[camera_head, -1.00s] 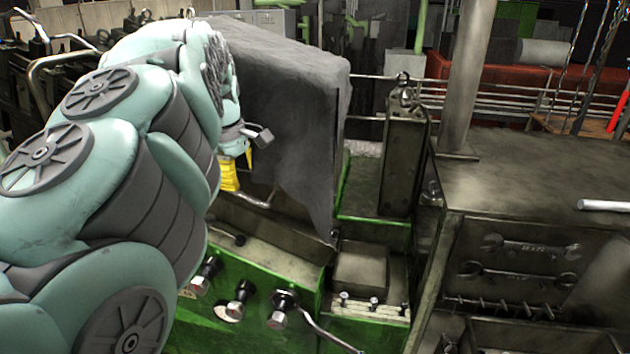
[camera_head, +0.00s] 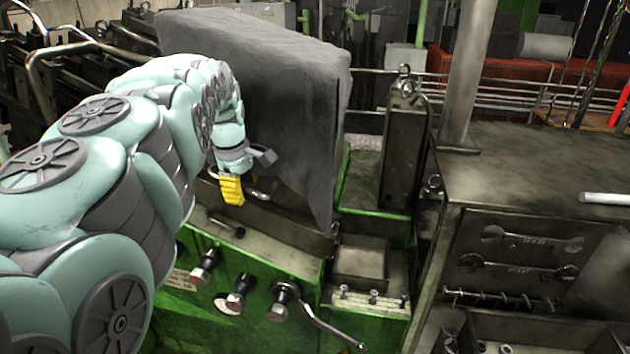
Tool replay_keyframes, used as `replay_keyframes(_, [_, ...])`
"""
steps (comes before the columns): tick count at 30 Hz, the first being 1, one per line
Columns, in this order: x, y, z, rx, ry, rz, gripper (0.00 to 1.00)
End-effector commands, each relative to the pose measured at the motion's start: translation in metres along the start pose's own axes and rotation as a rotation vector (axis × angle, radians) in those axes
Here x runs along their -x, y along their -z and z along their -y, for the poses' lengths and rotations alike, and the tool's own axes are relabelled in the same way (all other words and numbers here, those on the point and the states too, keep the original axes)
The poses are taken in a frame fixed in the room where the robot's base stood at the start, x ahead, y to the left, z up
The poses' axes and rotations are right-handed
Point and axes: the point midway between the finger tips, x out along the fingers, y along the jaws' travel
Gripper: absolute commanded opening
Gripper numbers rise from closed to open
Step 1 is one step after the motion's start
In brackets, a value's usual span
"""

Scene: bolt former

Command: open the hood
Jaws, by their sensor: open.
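The hood (camera_head: 290,105) is a large dark grey cover on the green machine, in the upper middle of the head view. It appears closed. A curved metal handle (camera_head: 259,194) shows at its lower front edge. My gripper (camera_head: 231,189) has yellow fingers that point down, just left of the handle. It is open, and nothing shows between its fingers. The fingers overlap one another in this view. I cannot tell whether they touch the handle. My arm hides the left part of the hood's front.
Below the hood is a green panel (camera_head: 255,278) with several knobs and a lever (camera_head: 330,328). A dark upright block (camera_head: 403,150) stands right of the hood. A metal cabinet (camera_head: 540,165) with wrenches is at the right. Open space lies above the hood.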

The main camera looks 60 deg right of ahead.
Motion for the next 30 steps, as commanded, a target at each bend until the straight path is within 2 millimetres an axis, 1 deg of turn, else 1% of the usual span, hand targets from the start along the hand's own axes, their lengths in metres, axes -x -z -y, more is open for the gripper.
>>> replay_keyframes(5, [-0.0001,-0.0024,-0.0009,-0.005,-0.001,0.001,0.43])
replay_keyframes(6, [-0.0001,-0.0023,-0.0009,-0.005,-0.001,0.001,0.48])
replay_keyframes(20, [0.0001,-0.0018,-0.0008,-0.004,-0.001,0.001,0.0])
replay_keyframes(30, [-0.0001,-0.0011,-0.0006,-0.002,-0.001,0.0,0.0])
